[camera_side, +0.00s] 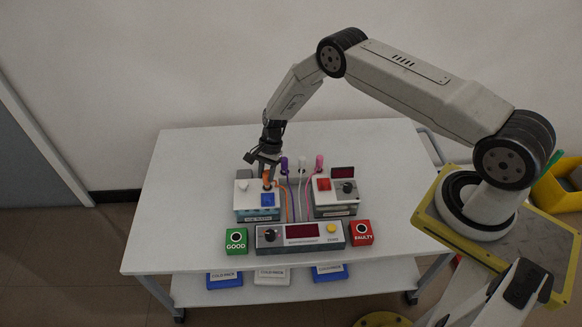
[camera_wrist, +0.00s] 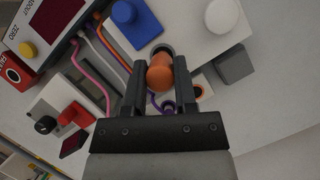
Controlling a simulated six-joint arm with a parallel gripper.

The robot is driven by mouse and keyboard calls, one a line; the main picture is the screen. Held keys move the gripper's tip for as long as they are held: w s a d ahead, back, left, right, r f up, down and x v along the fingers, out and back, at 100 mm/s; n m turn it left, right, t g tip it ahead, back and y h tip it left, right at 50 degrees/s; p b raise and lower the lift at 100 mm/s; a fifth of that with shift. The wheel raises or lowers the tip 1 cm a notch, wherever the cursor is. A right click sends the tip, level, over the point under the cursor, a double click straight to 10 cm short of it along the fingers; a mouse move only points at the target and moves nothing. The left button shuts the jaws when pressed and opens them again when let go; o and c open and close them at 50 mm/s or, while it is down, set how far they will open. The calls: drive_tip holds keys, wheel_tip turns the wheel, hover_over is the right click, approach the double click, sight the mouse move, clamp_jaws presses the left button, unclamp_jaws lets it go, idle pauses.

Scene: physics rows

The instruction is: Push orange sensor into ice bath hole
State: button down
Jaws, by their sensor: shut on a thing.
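The orange sensor (camera_side: 267,179) is upright over the top of the ice bath box (camera_side: 246,214), the left of two boxes on the table. In the wrist view the orange sensor (camera_wrist: 160,74) sits between the fingers of my gripper (camera_wrist: 160,85), which is shut on it. The dark-rimmed ice bath hole (camera_wrist: 162,49) shows just past the sensor's head, in the white box top (camera_wrist: 195,45). The sensor's tip is hidden, so I cannot tell how deep it is. In the side view my gripper (camera_side: 265,168) points down at the box's back edge.
Purple (camera_side: 284,164), white (camera_side: 302,164) and pink (camera_side: 319,162) sensors stand in a rack behind. A blue block (camera_side: 268,199) and white knob (camera_side: 243,186) top the ice bath box.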

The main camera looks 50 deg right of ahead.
drive_tip(key=shift+f, duration=1.1)
idle(0.5)
unclamp_jaws()
idle(0.3)
drive_tip(key=shift+r, duration=0.2)
drive_tip(key=shift+r, duration=3.05)
